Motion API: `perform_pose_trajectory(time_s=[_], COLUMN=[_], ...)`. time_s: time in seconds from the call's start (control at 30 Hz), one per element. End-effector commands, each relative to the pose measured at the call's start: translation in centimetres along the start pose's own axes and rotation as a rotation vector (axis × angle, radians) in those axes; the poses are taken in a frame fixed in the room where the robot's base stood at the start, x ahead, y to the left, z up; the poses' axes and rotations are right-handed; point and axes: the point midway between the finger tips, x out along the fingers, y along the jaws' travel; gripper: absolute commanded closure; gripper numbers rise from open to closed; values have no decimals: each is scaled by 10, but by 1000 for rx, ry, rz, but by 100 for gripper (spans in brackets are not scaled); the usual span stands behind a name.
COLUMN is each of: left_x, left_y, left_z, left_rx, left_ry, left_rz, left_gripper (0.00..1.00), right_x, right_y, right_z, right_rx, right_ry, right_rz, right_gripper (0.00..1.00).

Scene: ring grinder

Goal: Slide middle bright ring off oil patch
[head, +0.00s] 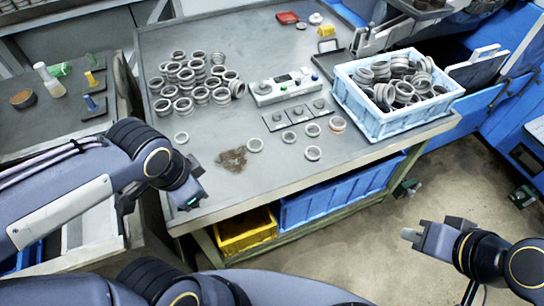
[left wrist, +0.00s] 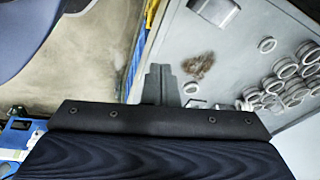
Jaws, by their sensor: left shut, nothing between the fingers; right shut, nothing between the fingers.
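The oil patch (head: 232,159) is a brown stain on the grey table near its front edge. A bright ring (head: 255,145) lies flat close to the patch's right edge; I cannot tell if they touch. Other single rings lie to the left (head: 181,138) and right (head: 313,153). The left wrist view also shows the patch (left wrist: 198,66) and a flat ring (left wrist: 266,44). My left gripper (head: 190,203) is shut and empty, near the table's front edge, left of and nearer than the patch. Its shut fingers show in the left wrist view (left wrist: 160,84). My right gripper (head: 411,236) is shut and empty, over the floor.
A pile of rings (head: 190,80) stands at the back left. A light-blue crate (head: 390,122) full of rings is at the right. The table front left is clear.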

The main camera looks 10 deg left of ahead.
Motion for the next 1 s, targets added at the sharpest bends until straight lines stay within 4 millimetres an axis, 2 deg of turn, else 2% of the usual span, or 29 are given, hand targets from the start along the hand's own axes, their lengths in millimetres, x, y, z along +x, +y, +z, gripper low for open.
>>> perform_pose_trajectory(time_s=[0.03, 0.27, 0.37, 0.5, 0.6, 0.7, 0.8, 1.0], left_x=[13, 56, 83, 122, 138, 147, 151, 172], left_y=[0, -11, -12, -2, 10, 19, 21, 7], left_z=[-2, -27, -51, -99, -128, -146, -154, -154], left_rx=[89, 605, 939, 1452, 1716, 1868, 1928, 1931], left_ry=[-29, -173, -264, -404, -481, -529, -550, -553], left_rz=[-13, -114, -183, -306, -382, -430, -451, -450], left_gripper=[100, 100, 100, 100, 100, 100, 100, 100], right_x=[8, 30, 45, 66, 74, 77, 78, 84], right_y=[4, 14, 21, 30, 34, 35, 36, 38], right_z=[4, 15, 23, 33, 37, 39, 39, 42], right_rx=[0, 0, 0, 0, 0, 0, 0, 0], right_ry=[0, 0, 0, 0, 0, 0, 0, 0], right_rz=[0, 0, 0, 0, 0, 0, 0, 0], right_gripper=[100, 100, 100, 100, 100, 100, 100, 100])
